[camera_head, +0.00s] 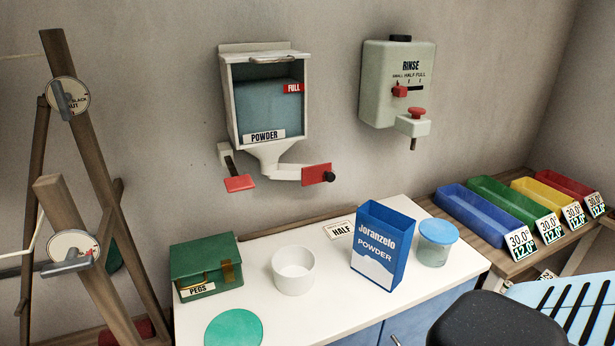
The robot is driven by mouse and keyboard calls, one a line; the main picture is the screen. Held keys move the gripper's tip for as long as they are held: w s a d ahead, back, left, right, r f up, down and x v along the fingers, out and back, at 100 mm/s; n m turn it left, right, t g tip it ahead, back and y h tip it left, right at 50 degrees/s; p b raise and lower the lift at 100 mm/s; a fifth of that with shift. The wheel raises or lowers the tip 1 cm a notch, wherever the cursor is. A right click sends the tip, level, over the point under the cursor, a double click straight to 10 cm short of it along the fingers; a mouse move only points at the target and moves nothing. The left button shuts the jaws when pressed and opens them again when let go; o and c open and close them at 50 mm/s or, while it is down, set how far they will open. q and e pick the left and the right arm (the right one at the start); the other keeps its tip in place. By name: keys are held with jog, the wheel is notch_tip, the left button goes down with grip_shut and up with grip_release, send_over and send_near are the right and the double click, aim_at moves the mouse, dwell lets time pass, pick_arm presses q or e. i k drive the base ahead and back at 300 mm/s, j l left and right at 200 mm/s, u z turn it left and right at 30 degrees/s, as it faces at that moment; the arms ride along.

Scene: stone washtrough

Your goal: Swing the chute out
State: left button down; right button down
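The powder dispenser (228,100) hangs on the wall, a white box with a window, a red FULL tag and a POWDER label. A short white chute (285,173) reaches right from below its funnel. At its right end are a red plate (315,175) and a black knob (330,177). The chute looks close to the wall, though its exact angle is hard to tell. A red paddle (240,183) on a small bracket sits at the funnel's left. Neither of my grippers is in view, and nothing touches the chute.
Below, the white counter (330,300) holds a green PEGS box (206,268), white cup (293,272), blue powder carton (383,250) and lidded jar (437,243). A RINSE dispenser (397,85) hangs right. Wooden frames stand left. Space before the chute looks clear.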

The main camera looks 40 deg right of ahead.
aim_at(309, 174)
jog(key=k+l+z, duration=0.15)
jog(key=l, duration=0.3)
jog(key=k+l+z, duration=0.2)
jog(key=l, duration=0.3)
jog(key=l+z, duration=0.15)
jog(key=l, duration=0.3)
